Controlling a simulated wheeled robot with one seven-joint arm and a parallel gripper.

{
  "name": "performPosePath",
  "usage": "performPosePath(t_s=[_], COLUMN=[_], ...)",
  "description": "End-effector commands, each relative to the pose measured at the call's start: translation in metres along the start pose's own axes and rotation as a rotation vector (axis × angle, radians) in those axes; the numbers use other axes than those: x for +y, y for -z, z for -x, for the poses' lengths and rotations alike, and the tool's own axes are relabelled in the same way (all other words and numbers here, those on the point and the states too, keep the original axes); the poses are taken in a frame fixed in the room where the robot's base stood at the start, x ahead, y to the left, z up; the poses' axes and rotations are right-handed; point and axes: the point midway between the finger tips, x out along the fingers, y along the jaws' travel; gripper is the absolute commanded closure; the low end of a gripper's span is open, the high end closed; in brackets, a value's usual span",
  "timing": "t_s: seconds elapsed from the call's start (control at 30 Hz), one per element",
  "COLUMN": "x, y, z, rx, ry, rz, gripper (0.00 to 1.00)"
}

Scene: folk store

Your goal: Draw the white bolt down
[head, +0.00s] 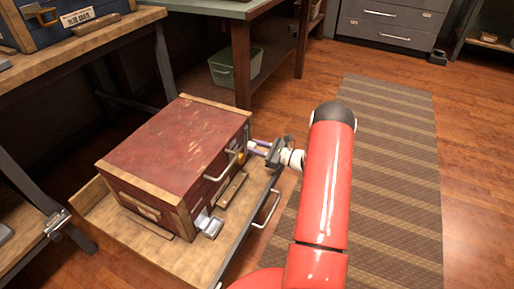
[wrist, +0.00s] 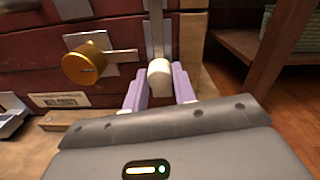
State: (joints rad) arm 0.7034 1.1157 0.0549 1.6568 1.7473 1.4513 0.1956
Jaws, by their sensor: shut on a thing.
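The white bolt (wrist: 159,75) shows in the wrist view as a pale rounded knob at the lower end of an upright metal strip on the front of a red chest (wrist: 30,60). My gripper (wrist: 159,88) has its two lilac fingers on either side of the knob, shut on it. In the head view my gripper (head: 262,147) reaches the right side of the red chest (head: 175,145), near its far corner. The bolt itself cannot be made out there. A round brass knob (wrist: 84,64) on a metal plate sits left of the bolt.
The chest stands on a wooden platform (head: 105,215) with a metal handle (head: 266,209) at its edge. A grey metal latch (head: 208,224) sits at the chest's near corner. A workbench with a green bin (head: 235,68) stands behind. A striped rug (head: 390,150) lies on clear floor to the right.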

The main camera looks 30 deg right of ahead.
Motion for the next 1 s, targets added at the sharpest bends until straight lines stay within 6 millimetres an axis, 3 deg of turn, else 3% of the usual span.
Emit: performPosePath(t_s=[0.17, 0.47, 0.77, 0.8, 0.93, 1.0], x=[0.001, 0.006, 0.007, 0.007, 0.007, 0.006], y=[0.002, 0.038, 0.039, 0.039, 0.038, 0.038], z=[0.0, 0.001, 0.001, 0.001, 0.001, 0.001], rx=[0.0, 0.0, 0.007, 0.008, 0.006, 0.004], ry=[-0.001, 0.0, -0.001, -0.001, 0.0, 0.0], rz=[0.0, -0.001, -0.003, -0.003, -0.003, -0.002], gripper=[1.0, 1.0, 1.0, 0.71, 0.54, 0.52])
